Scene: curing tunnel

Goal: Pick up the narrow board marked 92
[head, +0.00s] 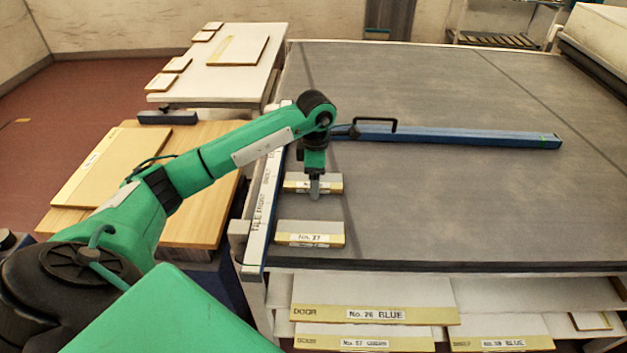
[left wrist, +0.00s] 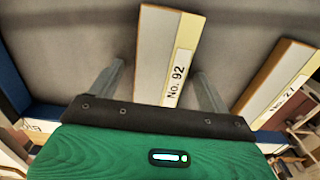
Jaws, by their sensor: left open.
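The narrow board marked 92 (left wrist: 166,50) is pale with a yellowish edge and a white "No. 92" label. In the left wrist view it lies between my two open fingers, with a gap on each side. In the head view the same board (head: 332,182) lies on the grey belt near its left edge, partly hidden behind my fingers. My left gripper (head: 314,190) points down over it, open and empty; its fingers also show in the left wrist view (left wrist: 158,85). My right gripper is not in view.
A similar narrow board marked 27 (head: 310,236) lies just nearer on the belt (head: 450,200). A blue bar with a black handle (head: 460,136) lies across the belt beyond. A blue-white rail (head: 262,205) runs along the left edge. Larger boards (head: 375,300) are stacked below the front edge.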

